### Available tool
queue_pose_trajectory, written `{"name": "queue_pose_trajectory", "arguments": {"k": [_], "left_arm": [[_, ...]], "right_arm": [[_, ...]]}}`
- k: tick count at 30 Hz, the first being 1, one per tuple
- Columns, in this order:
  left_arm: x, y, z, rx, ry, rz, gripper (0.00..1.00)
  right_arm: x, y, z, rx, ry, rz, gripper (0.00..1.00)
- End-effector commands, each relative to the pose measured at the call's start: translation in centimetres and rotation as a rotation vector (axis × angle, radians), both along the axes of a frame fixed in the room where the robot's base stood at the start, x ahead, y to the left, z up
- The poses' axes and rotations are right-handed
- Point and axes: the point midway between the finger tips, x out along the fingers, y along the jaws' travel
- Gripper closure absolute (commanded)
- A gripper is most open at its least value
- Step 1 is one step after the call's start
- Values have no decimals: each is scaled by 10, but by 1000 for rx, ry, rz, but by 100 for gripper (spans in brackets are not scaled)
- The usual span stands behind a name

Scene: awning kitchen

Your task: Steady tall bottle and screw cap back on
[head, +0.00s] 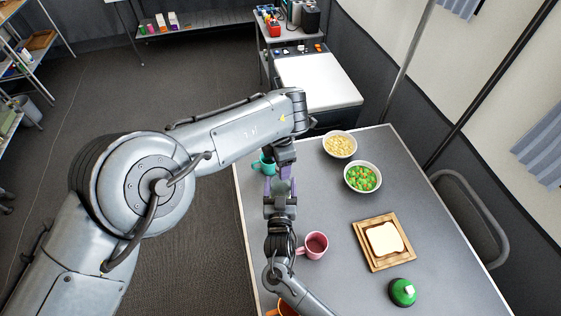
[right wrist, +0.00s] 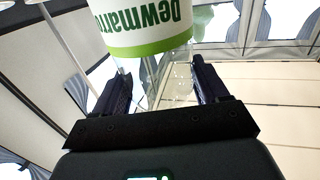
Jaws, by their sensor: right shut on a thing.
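The tall bottle (right wrist: 145,25) is clear with a white and green label, whose lettering appears upside down in the right wrist view. My right gripper (right wrist: 162,75) is shut on it, one dark finger on each side. In the head view my right gripper (head: 281,187) is over the table's left side, and the bottle is mostly hidden between the arms. My left gripper (head: 283,158) is just beyond it, pointing down from the large arm. Its fingers are too hidden to tell whether they are open. I cannot make out the cap.
On the grey table (head: 335,205) are a pink mug (head: 316,244) beside my right arm, a teal mug (head: 263,165), two food bowls (head: 340,144) (head: 363,177), bread on a wooden board (head: 376,265) and a green round object (head: 402,292). The table's middle is clear.

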Motion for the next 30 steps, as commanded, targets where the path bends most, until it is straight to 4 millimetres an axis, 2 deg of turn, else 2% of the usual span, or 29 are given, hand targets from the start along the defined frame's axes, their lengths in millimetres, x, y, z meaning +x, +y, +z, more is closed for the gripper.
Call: {"name": "queue_pose_trajectory", "arguments": {"k": [5,10,24,30], "left_arm": [[0,0,1,0,0,1,40],[1,0,13,0,-2,1,40],[1,0,93,1,-3,0,40],[0,0,113,0,-1,0,40]], "right_arm": [[0,0,0,-1,1,0,100],[0,0,0,-1,1,0,100],[0,0,0,-1,1,0,100],[0,0,0,-1,1,0,100]]}}
